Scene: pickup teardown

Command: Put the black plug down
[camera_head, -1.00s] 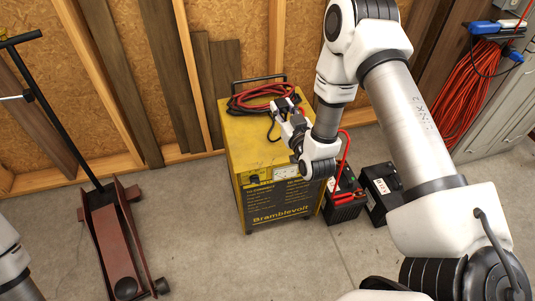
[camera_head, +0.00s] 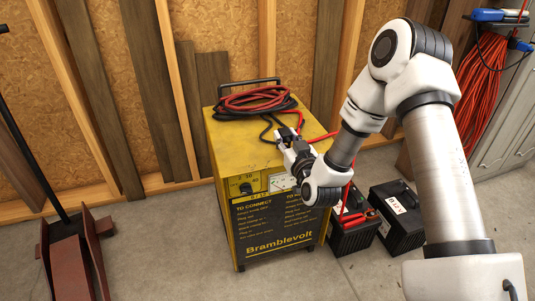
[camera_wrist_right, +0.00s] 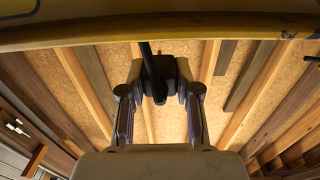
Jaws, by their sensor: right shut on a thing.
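My right gripper (camera_head: 287,136) is at the front right of the yellow charger's top (camera_head: 235,145) in the head view. It is shut on the black plug (camera_wrist_right: 160,78), which sits between the two fingers in the wrist view with its black cable running up past it. In the head view the plug is small and mostly hidden by the fingers. I cannot tell whether it touches the charger. My left gripper is out of view.
Red and black cables (camera_head: 255,101) lie coiled on the charger's back. Two black batteries (camera_head: 397,213) stand on the floor to its right, red clamps on the nearer one. A dark red floor jack (camera_head: 75,262) stands at left. The front of the charger's top is mostly bare.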

